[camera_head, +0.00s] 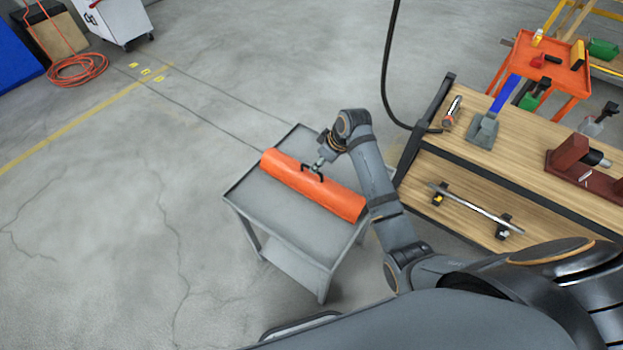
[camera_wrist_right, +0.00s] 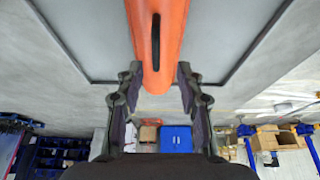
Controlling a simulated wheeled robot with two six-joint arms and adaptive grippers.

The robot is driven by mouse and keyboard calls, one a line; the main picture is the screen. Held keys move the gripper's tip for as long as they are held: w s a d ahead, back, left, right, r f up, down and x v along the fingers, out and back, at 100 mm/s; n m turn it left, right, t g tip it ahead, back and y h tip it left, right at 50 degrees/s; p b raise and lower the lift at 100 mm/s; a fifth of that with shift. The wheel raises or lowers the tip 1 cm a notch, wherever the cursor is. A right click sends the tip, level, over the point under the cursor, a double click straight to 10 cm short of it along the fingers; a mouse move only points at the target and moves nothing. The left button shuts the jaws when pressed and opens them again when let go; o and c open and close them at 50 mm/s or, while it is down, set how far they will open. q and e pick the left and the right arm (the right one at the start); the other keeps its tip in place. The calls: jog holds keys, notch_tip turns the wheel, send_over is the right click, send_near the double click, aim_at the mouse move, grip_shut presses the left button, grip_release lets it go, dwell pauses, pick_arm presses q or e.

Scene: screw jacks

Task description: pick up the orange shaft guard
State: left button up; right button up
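The orange shaft guard (camera_head: 285,172) is a long half-round cover with a dark handle (camera_head: 311,174) on top. It lies lengthwise on a grey cart (camera_head: 262,213). My right gripper (camera_head: 320,164) is over the middle of the guard, close to the handle. In the right wrist view the guard (camera_wrist_right: 172,30) runs up the picture, with its dark handle (camera_wrist_right: 156,42) along it. The right gripper (camera_wrist_right: 160,72) is open there, with a finger on either side of the guard's outline and nothing held. I cannot tell whether it touches the handle. My left gripper is not in view.
A wooden workbench (camera_head: 500,135) stands right of the cart, with tools and a red-brown jack (camera_head: 572,160) on it. A black cable (camera_head: 388,70) hangs behind my arm. An orange tool cart (camera_head: 550,70) is at the back right. The floor left of the cart is clear.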

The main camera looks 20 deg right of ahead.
aim_at(312, 177)
jog(key=x, duration=0.3)
jog(key=shift+w+r, duration=0.1)
jog(key=shift+w, duration=0.25)
jog(key=x, duration=0.3)
jog(key=shift+w, duration=0.1)
jog(key=c, duration=0.4)
jog(key=shift+c, duration=1.3)
grip_shut()
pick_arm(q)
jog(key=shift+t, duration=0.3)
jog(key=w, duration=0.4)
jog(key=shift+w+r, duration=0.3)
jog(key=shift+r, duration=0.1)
